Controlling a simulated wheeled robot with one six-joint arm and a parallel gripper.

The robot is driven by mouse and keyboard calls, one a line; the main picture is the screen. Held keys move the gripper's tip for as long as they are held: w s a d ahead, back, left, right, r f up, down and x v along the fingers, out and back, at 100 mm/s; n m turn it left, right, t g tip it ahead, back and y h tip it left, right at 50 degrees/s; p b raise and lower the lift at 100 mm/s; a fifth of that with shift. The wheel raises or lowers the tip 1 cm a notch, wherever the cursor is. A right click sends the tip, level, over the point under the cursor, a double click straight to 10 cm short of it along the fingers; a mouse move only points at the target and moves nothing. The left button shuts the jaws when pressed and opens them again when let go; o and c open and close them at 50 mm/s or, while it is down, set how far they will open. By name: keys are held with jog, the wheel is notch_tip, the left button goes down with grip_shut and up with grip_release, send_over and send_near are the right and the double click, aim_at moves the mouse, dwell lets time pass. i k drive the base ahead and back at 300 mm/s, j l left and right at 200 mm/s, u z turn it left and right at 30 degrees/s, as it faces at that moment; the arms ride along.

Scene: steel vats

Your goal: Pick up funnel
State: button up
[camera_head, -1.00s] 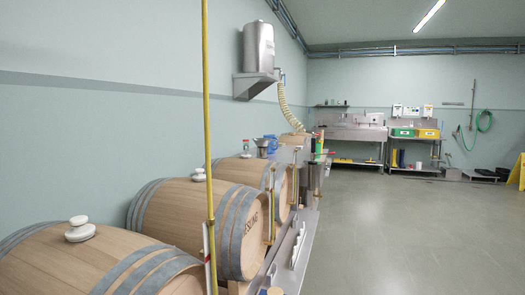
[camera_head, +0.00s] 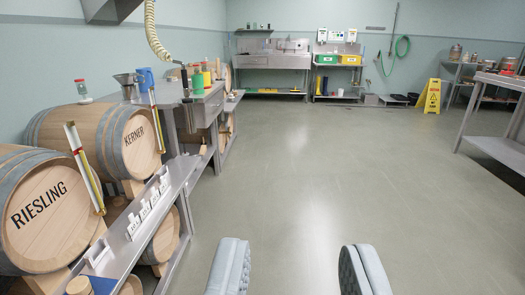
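A small grey metal funnel (camera_head: 126,82) is at the left, at the near end of a steel bench beside the Kerner barrel. It is small in the view, and what it rests on is hard to tell. My gripper (camera_head: 297,268) shows at the bottom edge with two grey padded fingers set wide apart. It is open, with only bare floor visible between the fingers. The funnel is far ahead and to the left of it.
Barrels marked Riesling (camera_head: 48,215) and Kerner (camera_head: 133,140) line the left, with a steel shelf (camera_head: 150,215) before them. A blue jug (camera_head: 146,78) is next to the funnel. A yellow floor sign (camera_head: 428,96) and steel table (camera_head: 495,110) are right. The middle floor is clear.

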aim_at(126, 80)
jog(key=i+l+u, duration=0.1)
jog(key=i, duration=0.45)
jog(key=i+l+u, duration=0.1)
jog(key=i, duration=0.45)
jog(key=i+l+u, duration=0.1)
jog(key=i+l, duration=0.2)
jog(key=i, duration=0.2)
jog(key=i+j+u, duration=0.15)
jog(key=i+u, duration=0.15)
jog(key=i, duration=0.4)
jog(key=i+u, duration=0.35)
jog(key=i, duration=0.3)
jog(key=i+l+u, duration=0.3)
jog(key=i, duration=0.4)
jog(key=j, duration=0.15)
